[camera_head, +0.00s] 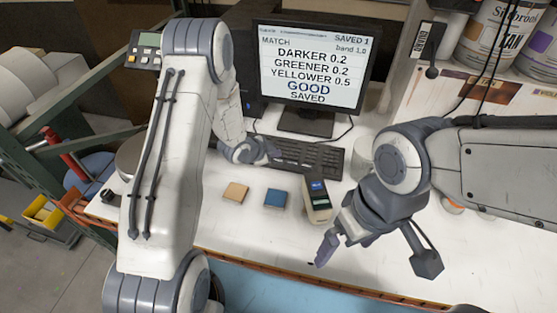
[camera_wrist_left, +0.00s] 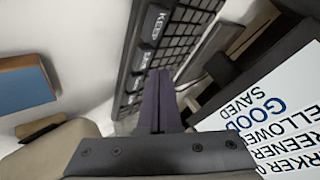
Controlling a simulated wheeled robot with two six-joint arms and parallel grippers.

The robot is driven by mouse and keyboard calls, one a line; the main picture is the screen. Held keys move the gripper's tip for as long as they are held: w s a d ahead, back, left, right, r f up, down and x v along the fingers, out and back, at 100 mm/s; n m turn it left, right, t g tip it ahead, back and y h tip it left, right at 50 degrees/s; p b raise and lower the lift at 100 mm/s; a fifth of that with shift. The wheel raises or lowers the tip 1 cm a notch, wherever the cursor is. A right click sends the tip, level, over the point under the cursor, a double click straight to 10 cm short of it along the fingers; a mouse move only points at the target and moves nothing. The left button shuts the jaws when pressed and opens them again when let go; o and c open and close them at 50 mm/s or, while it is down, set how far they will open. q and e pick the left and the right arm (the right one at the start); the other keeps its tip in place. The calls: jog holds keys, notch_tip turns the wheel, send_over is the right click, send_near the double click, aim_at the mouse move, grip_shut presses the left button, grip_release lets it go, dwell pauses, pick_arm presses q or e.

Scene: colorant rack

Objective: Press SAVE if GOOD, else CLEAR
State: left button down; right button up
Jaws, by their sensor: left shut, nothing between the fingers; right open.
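The monitor (camera_head: 310,65) reads MATCH, DARKER 0.2, GREENER 0.2, YELLOWER 0.5, GOOD and SAVED, with SAVED 1 and band 1.0 at its upper right. The black keyboard (camera_head: 318,160) lies below it. My left gripper (camera_head: 272,150) is shut and empty at the keyboard's left end. In the left wrist view its closed fingers (camera_wrist_left: 160,105) are beside the keyboard (camera_wrist_left: 165,45), which has labelled keys along its edge; one seems to read KEEP. Contact with a key cannot be told. My right gripper (camera_head: 376,256) is open and empty over the bench front.
A tan tile (camera_head: 236,192), a blue tile (camera_head: 276,199) and a handheld meter (camera_head: 317,200) lie on the white bench (camera_head: 222,230) in front of the keyboard. Paint cans (camera_head: 500,35) stand at the upper right. A green rack post (camera_head: 65,120) is at the left.

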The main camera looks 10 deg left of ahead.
aim_at(276, 162)
pick_arm(q)
notch_tip(276, 162, up, 5)
jog(key=p, duration=0.3)
jog(key=shift+f, duration=0.15)
dwell(0.6)
jog(key=s+d+r+n+g+y+b, duration=0.1)
jog(key=s+d+r+n+g+b, duration=0.15)
jog(key=s+d+r, duration=0.35)
jog(key=s+d+r+n+g+y+b, duration=0.15)
jog(key=s+d+b, duration=0.25)
jog(key=s, duration=0.4)
jog(key=s+d+r+n+g+b, duration=0.1)
jog(key=s+g, duration=0.1)
jog(key=s, duration=0.9)
jog(key=s+d+r+n+g+b, duration=0.1)
jog(key=s+g+b, duration=0.1)
jog(key=s, duration=0.9)
jog(key=shift+s+r+n, duration=0.25)
jog(key=shift+r+n, duration=0.05)
